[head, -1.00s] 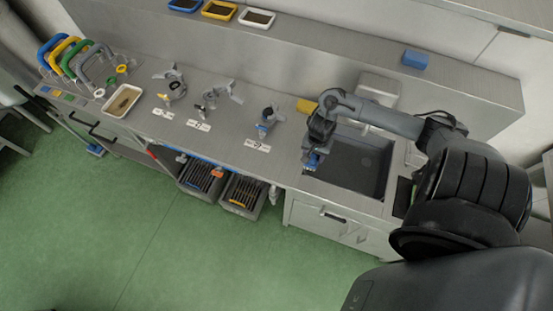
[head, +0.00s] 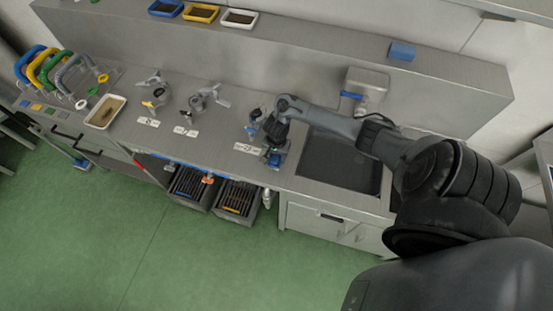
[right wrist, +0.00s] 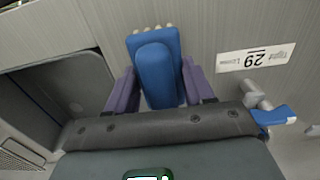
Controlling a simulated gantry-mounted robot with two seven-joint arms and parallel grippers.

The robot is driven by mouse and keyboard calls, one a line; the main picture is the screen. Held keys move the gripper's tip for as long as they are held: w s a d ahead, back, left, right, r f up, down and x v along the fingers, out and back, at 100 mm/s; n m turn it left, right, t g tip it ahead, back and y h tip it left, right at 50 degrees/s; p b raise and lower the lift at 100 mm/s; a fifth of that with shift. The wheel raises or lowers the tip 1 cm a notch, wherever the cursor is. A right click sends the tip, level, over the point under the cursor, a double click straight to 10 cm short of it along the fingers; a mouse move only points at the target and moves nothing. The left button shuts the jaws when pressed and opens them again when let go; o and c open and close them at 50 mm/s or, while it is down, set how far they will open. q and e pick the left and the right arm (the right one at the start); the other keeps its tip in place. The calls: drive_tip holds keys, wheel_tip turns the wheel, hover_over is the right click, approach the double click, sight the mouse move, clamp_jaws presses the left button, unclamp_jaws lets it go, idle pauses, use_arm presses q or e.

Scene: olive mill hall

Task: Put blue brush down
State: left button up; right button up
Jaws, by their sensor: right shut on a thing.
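The blue brush (right wrist: 157,72) is held between the purple fingers of my right gripper (right wrist: 160,88) in the right wrist view. Its blue back faces the camera, with pale bristle tufts showing at its far end. In the head view my right gripper (head: 273,151) is over the steel counter (head: 225,115), just left of the sink, with a bit of the blue brush (head: 274,160) showing below it. I cannot tell whether the brush touches the counter. My left gripper is not in view.
The sink (head: 340,163) lies right of my gripper. A number label (right wrist: 256,60) and a grey fitting with a blue part (right wrist: 275,115) are close by. Several grey fittings stand further left, beside a pale tray (head: 105,112). Dark crates (head: 237,198) hang below the counter edge.

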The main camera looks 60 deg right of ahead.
wheel_tip(320, 180, down, 2)
drive_tip(key=shift+f, duration=0.3)
drive_tip(key=o, duration=1.1)
drive_tip(key=shift+f, duration=0.15)
